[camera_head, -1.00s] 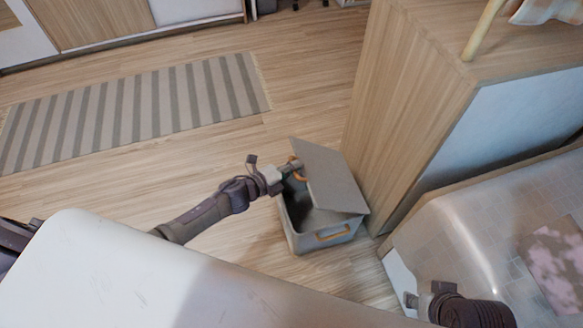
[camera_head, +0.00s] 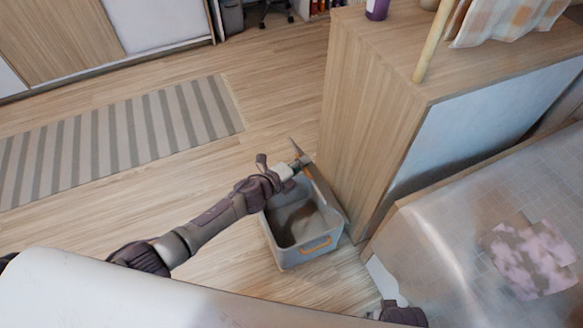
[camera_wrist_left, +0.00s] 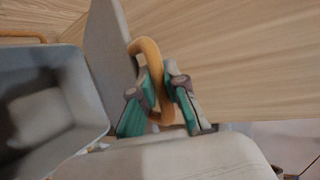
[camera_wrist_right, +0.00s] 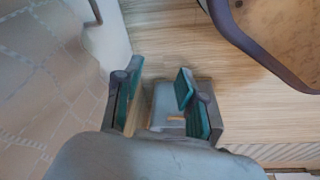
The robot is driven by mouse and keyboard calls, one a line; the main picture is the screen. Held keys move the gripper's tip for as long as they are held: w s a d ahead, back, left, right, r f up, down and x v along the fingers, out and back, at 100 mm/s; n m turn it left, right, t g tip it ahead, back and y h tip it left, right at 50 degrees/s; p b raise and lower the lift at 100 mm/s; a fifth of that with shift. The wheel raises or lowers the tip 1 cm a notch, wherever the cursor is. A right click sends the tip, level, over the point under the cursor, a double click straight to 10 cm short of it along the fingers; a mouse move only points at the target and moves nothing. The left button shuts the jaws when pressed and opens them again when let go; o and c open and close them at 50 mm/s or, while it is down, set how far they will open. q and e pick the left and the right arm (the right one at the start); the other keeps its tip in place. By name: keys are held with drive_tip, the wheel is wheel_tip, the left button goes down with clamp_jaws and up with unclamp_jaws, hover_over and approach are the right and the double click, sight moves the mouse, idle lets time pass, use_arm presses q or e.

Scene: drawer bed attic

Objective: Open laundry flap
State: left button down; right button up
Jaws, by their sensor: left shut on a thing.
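The grey laundry box (camera_head: 285,257) stands on the floor beside the wooden cabinet. Its dark inside shows, and an orange handle (camera_head: 316,246) is on its front wall. The grey flap (camera_head: 323,188) stands steeply raised along the box's right side, seen almost edge-on; it also shows in the left wrist view (camera_wrist_left: 107,45). My left gripper (camera_wrist_left: 158,92) is shut on the flap's orange handle (camera_wrist_left: 147,47), above the box's far edge. My right gripper (camera_wrist_right: 160,85) is open and empty, with the box visible beyond its fingers; the head view shows only part of it at the bottom edge.
The wooden cabinet (camera_head: 368,120) rises just right of the raised flap. A tiled surface with a pinkish cloth (camera_head: 528,258) is at the right. A pale surface (camera_head: 120,295) fills the bottom left. Open floor and a striped rug (camera_head: 110,140) lie to the left.

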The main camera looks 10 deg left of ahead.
use_arm(q)
drive_tip(key=shift+w+d+r, duration=0.45)
drive_tip(key=shift+w+d, duration=0.1)
drive_tip(key=shift+d, duration=0.25)
use_arm(e)
drive_tip(key=shift+s+f, duration=0.4)
drive_tip(key=shift+f, duration=0.4)
use_arm(q)
drive_tip(key=c, duration=1.2)
unclamp_jaws()
drive_tip(key=shift+a+f, duration=0.1)
drive_tip(key=v, duration=1.2)
